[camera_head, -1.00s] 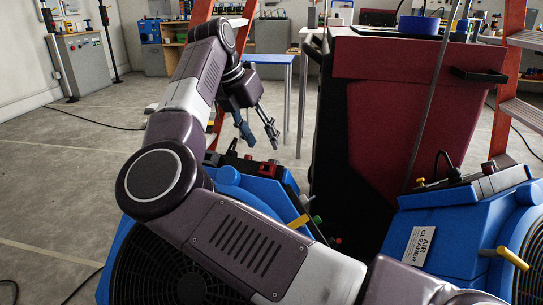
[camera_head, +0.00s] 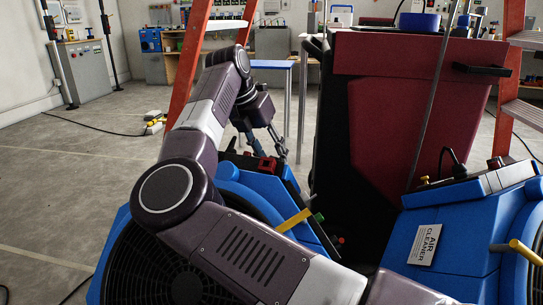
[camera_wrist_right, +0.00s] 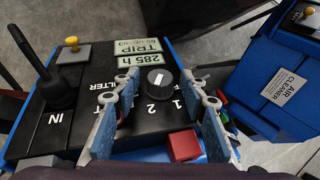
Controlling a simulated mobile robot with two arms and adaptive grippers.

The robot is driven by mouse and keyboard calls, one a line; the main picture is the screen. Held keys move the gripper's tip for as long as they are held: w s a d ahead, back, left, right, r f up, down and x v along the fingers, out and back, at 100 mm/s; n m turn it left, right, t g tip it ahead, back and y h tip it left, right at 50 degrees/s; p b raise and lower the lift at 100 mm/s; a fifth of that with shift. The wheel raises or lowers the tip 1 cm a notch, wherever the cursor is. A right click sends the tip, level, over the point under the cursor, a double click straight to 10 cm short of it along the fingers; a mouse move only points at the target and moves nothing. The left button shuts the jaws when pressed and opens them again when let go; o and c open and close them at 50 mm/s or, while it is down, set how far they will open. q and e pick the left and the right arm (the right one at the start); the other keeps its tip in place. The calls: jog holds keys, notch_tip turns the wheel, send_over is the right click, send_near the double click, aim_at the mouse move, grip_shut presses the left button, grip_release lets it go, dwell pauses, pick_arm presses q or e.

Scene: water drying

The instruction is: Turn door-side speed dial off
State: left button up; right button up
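The black speed dial (camera_wrist_right: 158,78) with a white pointer mark sits on the black control panel (camera_wrist_right: 140,125) of the left blue air unit. Numbers 1 and 2 are printed beside it, upside down in the right wrist view. The pointer's exact setting is hard to tell. My right gripper (camera_wrist_right: 165,90) is open, with its two blue-grey fingers apart on either side of the dial; I cannot tell if they touch it. In the head view this gripper (camera_head: 264,142) is over the panel of the left blue unit (camera_head: 231,192). My left gripper is not in view.
A red switch block (camera_wrist_right: 184,146), a black lever (camera_wrist_right: 58,95) and a yellow button (camera_wrist_right: 72,41) stand on the same panel. A second blue air cleaner (camera_head: 455,225) stands to the right. A tall dark red machine (camera_head: 405,110) and an orange ladder (camera_head: 187,75) stand close by.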

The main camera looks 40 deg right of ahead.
jog(key=c, duration=0.9)
jog(key=shift+c, duration=0.2)
